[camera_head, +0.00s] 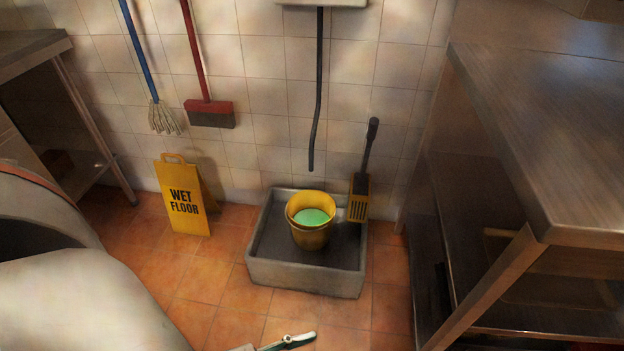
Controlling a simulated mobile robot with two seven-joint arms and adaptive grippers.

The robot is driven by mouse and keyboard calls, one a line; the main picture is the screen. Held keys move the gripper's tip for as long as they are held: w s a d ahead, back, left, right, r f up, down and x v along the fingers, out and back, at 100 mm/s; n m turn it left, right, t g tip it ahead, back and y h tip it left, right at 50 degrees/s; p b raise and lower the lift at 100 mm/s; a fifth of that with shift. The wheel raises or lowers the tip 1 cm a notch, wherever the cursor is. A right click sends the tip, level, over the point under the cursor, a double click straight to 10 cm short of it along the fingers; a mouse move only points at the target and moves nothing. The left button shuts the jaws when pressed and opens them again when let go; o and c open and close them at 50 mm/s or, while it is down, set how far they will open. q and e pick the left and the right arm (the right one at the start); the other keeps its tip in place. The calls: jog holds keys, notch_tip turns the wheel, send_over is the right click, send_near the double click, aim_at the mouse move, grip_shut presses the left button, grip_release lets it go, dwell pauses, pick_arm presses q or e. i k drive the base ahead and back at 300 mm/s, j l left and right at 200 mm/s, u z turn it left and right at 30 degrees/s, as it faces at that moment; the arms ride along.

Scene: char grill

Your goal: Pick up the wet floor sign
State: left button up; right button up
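The wet floor sign (181,197) is a yellow folding board with black "WET FLOOR" lettering and a handle hole at its top. It stands upright on the tiled floor by the back wall, left of the grey basin. My large pale arm fills the lower left, in front of and left of the sign, apart from it in the picture. A small silver and dark green part (285,342) at the bottom edge looks like a piece of my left gripper. The rest of it is cut off, so its opening cannot be judged. My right gripper is not in view.
A grey basin (300,277) holds a yellow bucket (311,236). A yellow slotted tool (359,197) leans at its right. A mop (163,116) and red broom (209,112) hang above the sign. Metal tables (545,110) flank both sides. Floor in front of the sign is clear.

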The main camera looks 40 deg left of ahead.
aim_at(187, 198)
jog(key=u, duration=2.05)
jog(key=i+j+z, duration=0.3)
jog(key=i+j, duration=0.15)
jog(key=i+j+z, duration=0.35)
jog(key=j, duration=0.15)
jog(key=i+j+z, duration=0.3)
jog(key=i+j, duration=0.3)
jog(key=i, duration=0.2)
